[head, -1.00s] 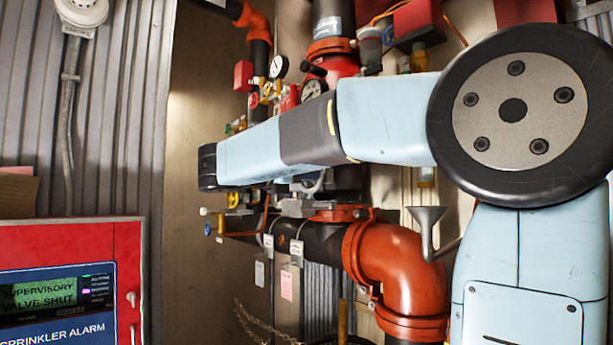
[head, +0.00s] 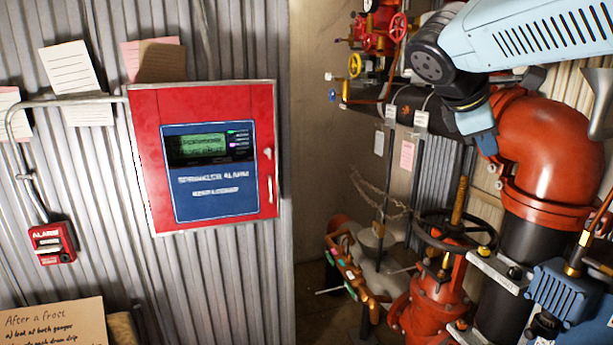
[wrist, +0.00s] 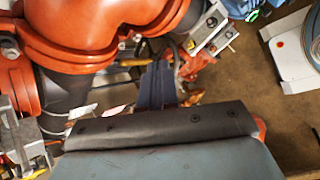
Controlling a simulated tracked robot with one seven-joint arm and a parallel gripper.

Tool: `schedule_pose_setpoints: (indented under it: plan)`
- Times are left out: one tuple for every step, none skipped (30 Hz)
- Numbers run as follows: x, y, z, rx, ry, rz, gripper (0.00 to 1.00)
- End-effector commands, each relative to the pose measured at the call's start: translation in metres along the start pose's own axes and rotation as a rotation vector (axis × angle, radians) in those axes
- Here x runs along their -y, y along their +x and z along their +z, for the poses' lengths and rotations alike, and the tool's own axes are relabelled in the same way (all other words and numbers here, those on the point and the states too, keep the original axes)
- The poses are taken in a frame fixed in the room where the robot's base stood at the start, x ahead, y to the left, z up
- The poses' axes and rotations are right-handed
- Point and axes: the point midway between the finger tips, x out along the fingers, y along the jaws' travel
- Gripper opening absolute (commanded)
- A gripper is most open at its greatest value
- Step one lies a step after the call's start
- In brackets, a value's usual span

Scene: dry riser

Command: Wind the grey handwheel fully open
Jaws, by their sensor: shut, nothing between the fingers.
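The grey handwheel (head: 447,229) looks dark and lies roughly level on a red valve body (head: 432,292) at lower right in the head view. A brass stem (head: 460,198) stands up through its middle. My gripper (wrist: 156,72) shows in the wrist view as dark fingers closed together, with nothing between them, beyond the dark palm bar. In the head view my arm reaches in from the upper right and its end is above the handwheel, apart from it; the fingertips cannot be made out there. I cannot clearly pick out the handwheel in the wrist view.
A large orange elbow pipe (head: 550,150) stands close right of the handwheel. A blue motor-like unit (head: 558,298) is at lower right. Small copper pipework (head: 350,265) lies left of the valve. A red alarm panel (head: 262,130) is on the corrugated wall.

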Motion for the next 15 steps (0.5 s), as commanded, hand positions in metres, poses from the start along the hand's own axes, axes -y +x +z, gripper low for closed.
schedule_pose_setpoints:
  plan:
    - [0.021,0.005,-0.001,-0.06,0.103,-0.038,0.0]
    - [0.034,0.008,-0.005,-0.097,0.169,-0.064,0.0]
    - [0.05,0.011,-0.01,-0.146,0.261,-0.099,0.0]
    - [0.061,0.012,-0.014,-0.182,0.333,-0.127,0.0]
    - [0.073,0.014,-0.018,-0.216,0.404,-0.156,0.0]
    - [0.087,0.015,-0.024,-0.259,0.502,-0.196,0.0]
    - [0.097,0.015,-0.028,-0.29,0.577,-0.226,0.0]
    - [0.107,0.015,-0.032,-0.318,0.65,-0.258,0.0]
    - [0.119,0.015,-0.038,-0.353,0.745,-0.298,0.0]
    - [0.127,0.015,-0.042,-0.376,0.813,-0.328,0.0]
    - [0.134,0.014,-0.046,-0.398,0.878,-0.355,0.0]
    - [0.142,0.013,-0.051,-0.423,0.96,-0.392,0.0]
    - [0.148,0.013,-0.054,-0.438,1.014,-0.417,0.0]
    - [0.152,0.012,-0.057,-0.453,1.064,-0.439,0.0]
    - [0.157,0.011,-0.06,-0.468,1.122,-0.465,0.0]
